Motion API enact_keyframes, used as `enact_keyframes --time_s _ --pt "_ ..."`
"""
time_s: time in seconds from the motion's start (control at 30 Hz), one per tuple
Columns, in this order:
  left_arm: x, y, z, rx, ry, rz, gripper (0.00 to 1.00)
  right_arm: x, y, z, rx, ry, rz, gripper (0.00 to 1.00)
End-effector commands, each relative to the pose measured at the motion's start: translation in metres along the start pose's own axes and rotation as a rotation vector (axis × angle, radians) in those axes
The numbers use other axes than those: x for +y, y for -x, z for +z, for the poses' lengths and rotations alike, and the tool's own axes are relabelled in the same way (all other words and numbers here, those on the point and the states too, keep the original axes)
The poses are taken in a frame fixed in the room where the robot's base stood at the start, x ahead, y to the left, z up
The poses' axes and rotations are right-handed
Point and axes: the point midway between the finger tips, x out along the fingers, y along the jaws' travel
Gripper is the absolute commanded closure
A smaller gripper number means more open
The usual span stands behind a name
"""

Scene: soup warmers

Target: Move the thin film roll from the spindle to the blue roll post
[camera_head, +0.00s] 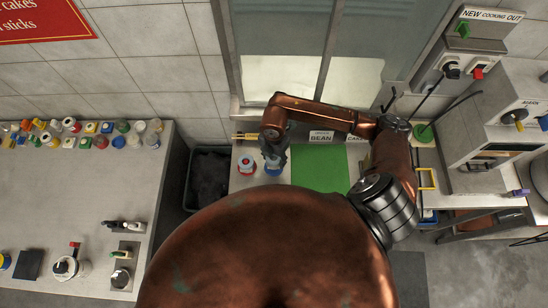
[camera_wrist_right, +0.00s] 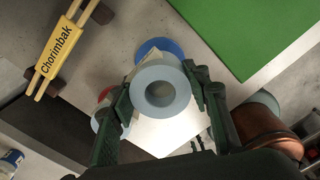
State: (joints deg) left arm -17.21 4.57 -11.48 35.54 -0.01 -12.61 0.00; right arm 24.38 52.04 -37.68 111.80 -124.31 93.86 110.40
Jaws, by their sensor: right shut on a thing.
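My right gripper (camera_head: 272,154) is shut on a pale grey-blue ring-shaped roll, the film roll (camera_wrist_right: 160,88), with one finger on each side of it in the wrist view. The blue roll post's round base (camera_wrist_right: 157,48) shows behind the roll. In the head view the blue base (camera_head: 273,171) is just below the gripper. I cannot tell whether the roll is around the post or above it. A second pale roll on a red base (camera_head: 246,165) stands just left; it is partly hidden by a finger in the wrist view. I cannot tell which stand is the spindle. My left gripper is not in view.
A green mat (camera_head: 319,168) lies to the right on the counter. A yellow "Chorimbak" holder (camera_wrist_right: 68,42) is near the counter's edge. A dark bin (camera_head: 207,178) stands on the left, below the counter. A BEAN sign (camera_head: 321,136) is at the back.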

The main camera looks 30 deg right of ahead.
Motion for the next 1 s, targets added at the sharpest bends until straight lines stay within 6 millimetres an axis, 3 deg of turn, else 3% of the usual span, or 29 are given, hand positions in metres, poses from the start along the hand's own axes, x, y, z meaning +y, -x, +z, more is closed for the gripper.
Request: enact_keyframes --time_s 1.0 --pt "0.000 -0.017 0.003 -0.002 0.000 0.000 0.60 0.000 -0.025 0.000 0.001 0.000 0.000 0.86"
